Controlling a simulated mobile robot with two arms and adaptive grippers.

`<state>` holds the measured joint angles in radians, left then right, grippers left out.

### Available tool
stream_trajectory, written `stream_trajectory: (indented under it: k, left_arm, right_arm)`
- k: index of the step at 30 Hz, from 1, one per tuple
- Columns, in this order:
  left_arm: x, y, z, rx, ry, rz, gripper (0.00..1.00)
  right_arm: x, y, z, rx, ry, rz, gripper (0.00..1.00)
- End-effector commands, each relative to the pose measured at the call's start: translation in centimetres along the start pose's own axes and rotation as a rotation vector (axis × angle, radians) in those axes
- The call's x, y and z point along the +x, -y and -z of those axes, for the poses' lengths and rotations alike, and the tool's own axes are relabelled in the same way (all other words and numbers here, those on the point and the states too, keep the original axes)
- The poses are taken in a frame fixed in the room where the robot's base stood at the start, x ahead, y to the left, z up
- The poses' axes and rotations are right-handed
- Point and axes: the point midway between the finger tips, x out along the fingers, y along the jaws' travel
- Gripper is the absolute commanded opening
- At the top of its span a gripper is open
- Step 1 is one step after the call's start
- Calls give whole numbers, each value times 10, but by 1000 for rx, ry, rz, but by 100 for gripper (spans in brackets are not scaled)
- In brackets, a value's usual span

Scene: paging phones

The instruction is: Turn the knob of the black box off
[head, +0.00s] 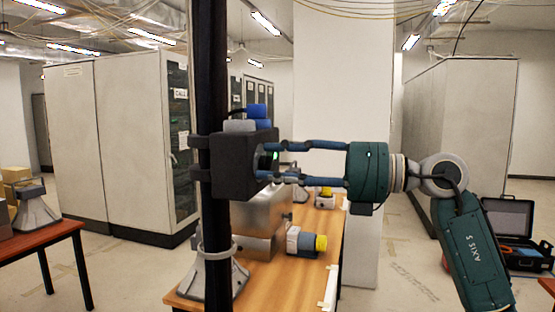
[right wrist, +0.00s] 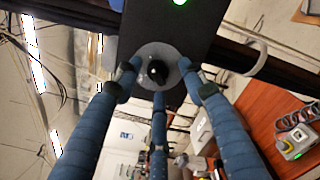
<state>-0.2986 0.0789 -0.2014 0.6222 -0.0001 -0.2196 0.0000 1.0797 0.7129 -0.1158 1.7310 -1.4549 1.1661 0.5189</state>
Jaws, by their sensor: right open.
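The black box (head: 230,168) is clamped to a dark upright pole in the head view, above a wooden table. Its dark knob (right wrist: 158,72) sits on a round grey plate in the right wrist view. A green light (right wrist: 180,1) is lit on the box face. My right gripper (head: 272,162) reaches in from the right with its blue fingers spread. The fingertips are close around the knob and plate; I cannot tell whether they touch. In the head view the knob is partly hidden by the fingers. My left gripper is not in view.
The wooden table (head: 283,283) below holds a metal box (head: 265,215) and a device with a yellow knob (head: 306,241). The dark pole (head: 209,70) stands in front. Tall cabinets (head: 125,130) stand at left. An open case (head: 510,225) lies at right.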

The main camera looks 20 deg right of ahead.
Motion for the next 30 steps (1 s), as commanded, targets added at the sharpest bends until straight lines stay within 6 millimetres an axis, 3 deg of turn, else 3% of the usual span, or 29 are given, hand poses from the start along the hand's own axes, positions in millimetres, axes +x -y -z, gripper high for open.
stream_trajectory:
  k: [8,15,30]
  left_arm:
    - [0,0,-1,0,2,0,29]
    - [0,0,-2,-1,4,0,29]
    - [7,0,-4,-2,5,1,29]
  right_arm:
    - [2,0,0,0,0,-1,41]
    - [2,1,1,0,-1,0,0]
    - [3,5,5,-111,-10,6,0]
